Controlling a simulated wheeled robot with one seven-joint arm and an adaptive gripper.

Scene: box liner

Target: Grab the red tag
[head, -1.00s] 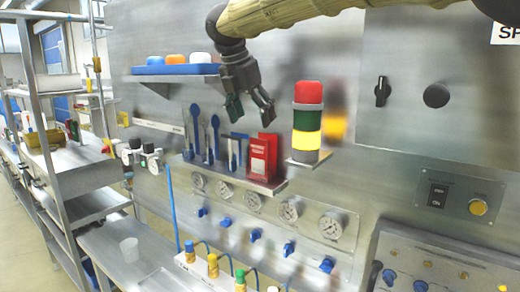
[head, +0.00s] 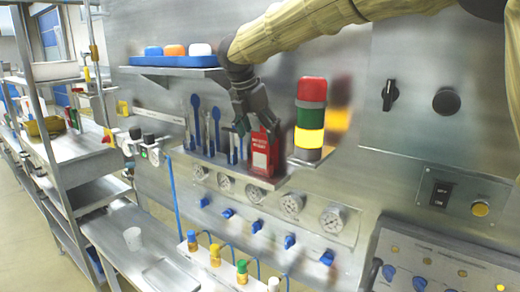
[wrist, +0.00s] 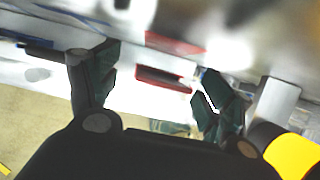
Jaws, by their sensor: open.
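A red tag (head: 262,160) with white print stands upright on a narrow metal shelf, and the red edge of another tag shows behind it. My gripper (head: 256,126) is open and points down, its fingers just above and in front of the tags' top. In the wrist view two red strips (wrist: 163,78) lie between the spread fingers, blurred. The fingers hide part of the tags' upper edges in the head view. I cannot tell whether a finger touches them. Nothing is held.
A red, green and yellow signal light (head: 309,120) stands close to the right of the tags. Blue tools (head: 197,122) stand to the left on the same shelf (head: 235,172). A blue tray (head: 170,60) with several coloured caps is up left. Gauges and valves are below.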

